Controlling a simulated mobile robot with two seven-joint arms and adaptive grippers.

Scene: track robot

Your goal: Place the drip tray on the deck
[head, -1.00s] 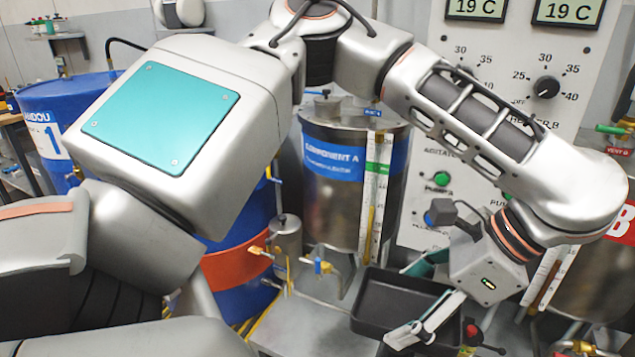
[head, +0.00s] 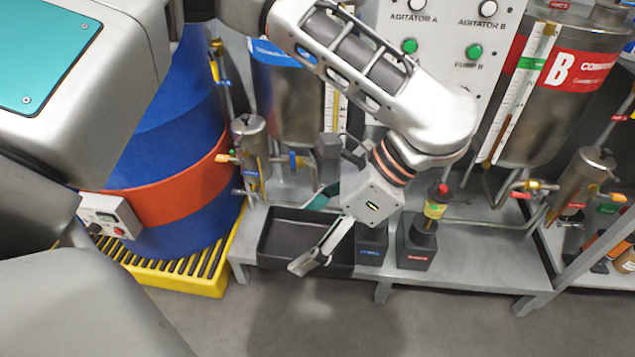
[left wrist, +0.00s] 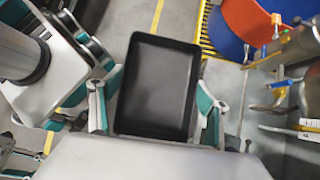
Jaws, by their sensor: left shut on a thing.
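The drip tray (head: 284,236) is a black, shallow rectangular tray. In the head view it is level, in front of the component A tank and over the front left part of the grey deck (head: 480,254). I cannot tell whether it touches the deck. My left gripper (head: 322,222) is shut on the tray at its right end, and a finger covers part of the rim. In the left wrist view the empty tray (left wrist: 156,86) lies between the finger parts of my left gripper (left wrist: 156,118).
A blue drum (head: 180,180) with an orange band stands on a yellow spill pallet (head: 205,276) left of the deck. Black pump blocks (head: 415,245) stand right of the tray. Tanks, valves and pipes (head: 520,188) line the back. The floor in front is clear.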

